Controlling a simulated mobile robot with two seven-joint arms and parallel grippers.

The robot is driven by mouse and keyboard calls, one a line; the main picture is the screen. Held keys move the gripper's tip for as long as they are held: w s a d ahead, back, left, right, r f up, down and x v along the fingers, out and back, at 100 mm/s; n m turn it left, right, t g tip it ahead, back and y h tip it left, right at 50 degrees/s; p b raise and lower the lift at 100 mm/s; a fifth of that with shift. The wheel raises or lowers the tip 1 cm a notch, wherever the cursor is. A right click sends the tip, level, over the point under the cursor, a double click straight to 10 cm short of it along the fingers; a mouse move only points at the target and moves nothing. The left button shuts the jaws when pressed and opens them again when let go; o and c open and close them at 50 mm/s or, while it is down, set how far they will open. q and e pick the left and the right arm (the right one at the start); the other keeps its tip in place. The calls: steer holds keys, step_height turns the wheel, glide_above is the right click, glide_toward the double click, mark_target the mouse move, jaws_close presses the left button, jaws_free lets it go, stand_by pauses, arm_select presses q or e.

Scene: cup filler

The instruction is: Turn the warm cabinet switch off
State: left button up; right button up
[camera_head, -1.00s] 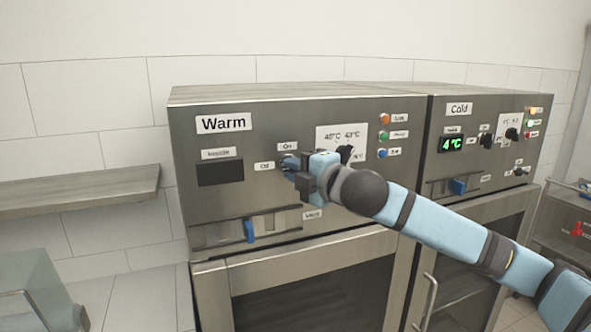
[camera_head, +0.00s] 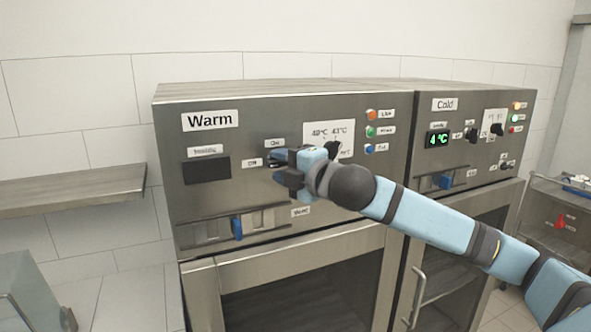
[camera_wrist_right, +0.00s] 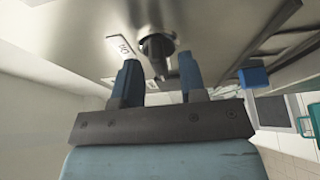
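The warm cabinet (camera_head: 200,218) stands in the middle of the head view, with a "Warm" label and a dark display (camera_head: 207,169). Its switch lies by the "On" (camera_head: 274,142) and "Off" (camera_head: 251,162) labels, mostly hidden behind my right gripper (camera_head: 274,168). In the right wrist view the switch is a dark knob (camera_wrist_right: 156,46) on the panel. My right gripper (camera_wrist_right: 158,82) is open there, its two blue-grey fingers apart on either side of the knob's line. The fingertips are close to the knob; contact cannot be told. My left gripper is not in view.
A blue vent slider (camera_head: 237,228) sits below the switch. The cold cabinet (camera_head: 398,180) with a lit 4°C display adjoins on the right. A shelf (camera_head: 70,188) is at left.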

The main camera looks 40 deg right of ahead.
steer(key=s+d+b, duration=0.2)
steer(key=s+b, duration=1.1)
steer(key=b, duration=0.2)
steer(key=shift+s, duration=0.2)
stand_by(0.5)
